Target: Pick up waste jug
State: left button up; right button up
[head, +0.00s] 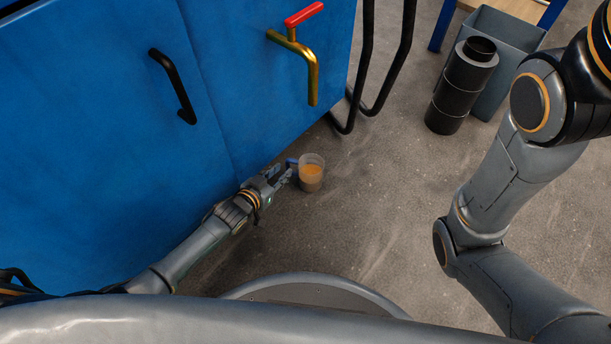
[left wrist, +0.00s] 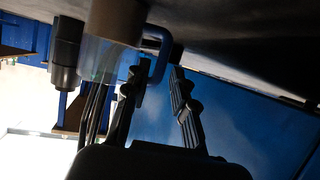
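The waste jug (head: 312,175) is a clear cup with orange-brown contents and a blue handle on its left side. It stands upright on the floor beside the blue cabinet. My left gripper (head: 280,175) is low over the floor, just left of the jug, with its fingers pointing at the handle. In the left wrist view the jug (left wrist: 112,40) appears inverted at the top. There the two fingers of my left gripper (left wrist: 158,70) are apart, with the blue handle close to the gap between their tips. Whether they touch the handle is unclear. My right gripper is out of view.
The blue cabinet (head: 100,130) with a black handle (head: 174,86) and a brass tap (head: 303,62) closely borders my left arm. Black hoses (head: 368,70) hang behind the jug. A black cylinder (head: 463,85) and grey bin (head: 500,60) stand back right. Floor right of the jug is clear.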

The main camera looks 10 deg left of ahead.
aim_at(287, 167)
pick_arm(q)
jog(key=b+x, duration=0.4)
jog(key=shift+w, duration=0.15)
jog(key=shift+w+d, duration=0.15)
jog(key=shift+w, duration=0.2)
grip_shut()
